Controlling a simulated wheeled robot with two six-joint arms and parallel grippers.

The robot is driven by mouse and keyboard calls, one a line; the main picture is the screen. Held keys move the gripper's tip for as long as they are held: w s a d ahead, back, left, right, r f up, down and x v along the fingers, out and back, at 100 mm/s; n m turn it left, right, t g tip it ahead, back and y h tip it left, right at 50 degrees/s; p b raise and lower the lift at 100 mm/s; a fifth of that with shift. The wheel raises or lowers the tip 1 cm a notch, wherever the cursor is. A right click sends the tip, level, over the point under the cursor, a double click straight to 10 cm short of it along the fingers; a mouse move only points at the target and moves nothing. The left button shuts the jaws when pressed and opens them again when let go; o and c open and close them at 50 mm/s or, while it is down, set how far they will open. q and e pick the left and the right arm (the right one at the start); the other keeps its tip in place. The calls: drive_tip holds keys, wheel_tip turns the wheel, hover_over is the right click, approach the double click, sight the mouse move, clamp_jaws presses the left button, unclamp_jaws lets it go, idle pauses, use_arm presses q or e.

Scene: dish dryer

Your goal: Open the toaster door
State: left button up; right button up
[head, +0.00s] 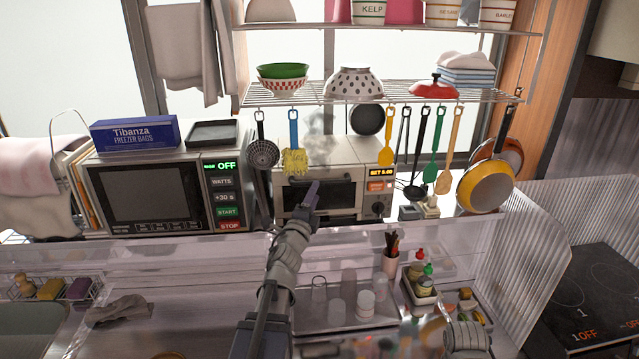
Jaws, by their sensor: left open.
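The toaster (355,152) is a light metal oven on the back counter, with an orange display and a knob on its right side. Its door (335,195) has a dark glass front and looks shut. My left gripper (313,190) is in front of the door, near its upper edge, and hides part of it. It is open with nothing seen between its fingers. I cannot tell whether it touches the door or its handle.
A microwave (145,190) stands to the left. Utensils hang from the rack (300,95) in front of and beside the toaster, including a skimmer (262,153) and a yellow spatula (387,150). A clear ledge (150,250) and bottles (425,285) lie below.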

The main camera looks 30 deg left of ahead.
use_arm(q)
drive_tip(key=x, duration=0.6)
drive_tip(key=shift+p, duration=0.4)
drive_tip(key=shift+s, duration=0.1)
clamp_jaws()
idle(0.8)
